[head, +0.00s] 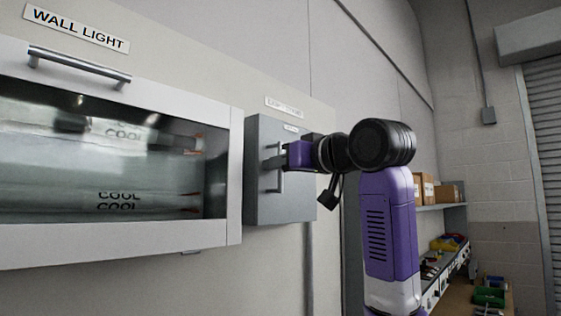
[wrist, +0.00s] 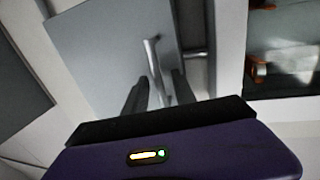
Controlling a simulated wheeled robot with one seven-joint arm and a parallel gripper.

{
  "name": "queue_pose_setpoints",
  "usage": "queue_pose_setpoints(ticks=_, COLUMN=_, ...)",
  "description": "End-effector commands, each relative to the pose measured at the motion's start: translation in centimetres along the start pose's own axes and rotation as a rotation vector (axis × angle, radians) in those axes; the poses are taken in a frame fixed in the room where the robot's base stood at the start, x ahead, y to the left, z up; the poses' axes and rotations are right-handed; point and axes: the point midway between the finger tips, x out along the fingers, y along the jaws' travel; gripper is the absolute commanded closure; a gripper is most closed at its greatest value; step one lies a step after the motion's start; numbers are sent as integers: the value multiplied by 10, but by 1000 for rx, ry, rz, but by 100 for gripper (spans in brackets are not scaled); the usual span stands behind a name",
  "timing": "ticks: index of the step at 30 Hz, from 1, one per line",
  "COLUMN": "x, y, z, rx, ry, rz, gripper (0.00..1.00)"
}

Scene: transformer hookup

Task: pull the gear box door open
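The gear box is taken to be the grey wall box (head: 262,210), whose label is too blurred to read. Its door looks shut in the head view and also shows as a grey panel in the wrist view (wrist: 95,45). A vertical metal bar handle (head: 281,182) stands on the door. My gripper (head: 283,157) is at the handle's upper part, reaching in from the right. In the wrist view the handle (wrist: 153,62) runs between my two dark fingers (wrist: 160,84), with a gap visible on each side. Whether either finger touches it is unclear.
A white cabinet (head: 236,170) with a glass front and a top bar handle (head: 75,65) stands left of the grey box. Under it is bare wall with a conduit (head: 309,265). Shelves with cardboard boxes (head: 446,193) and a bench with coloured bins (head: 489,297) are at the far right.

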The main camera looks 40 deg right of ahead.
Motion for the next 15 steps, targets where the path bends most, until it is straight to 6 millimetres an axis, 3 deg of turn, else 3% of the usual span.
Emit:
queue_pose_setpoints(ticks=7, x=1, y=0, z=0, rx=0, ry=0, rz=0, gripper=70)
queue_pose_setpoints(ticks=12, x=1, y=0, z=0, rx=0, ry=0, rz=0, gripper=100)
queue_pose_setpoints(ticks=15, x=1, y=0, z=0, rx=0, ry=0, rz=0, gripper=100)
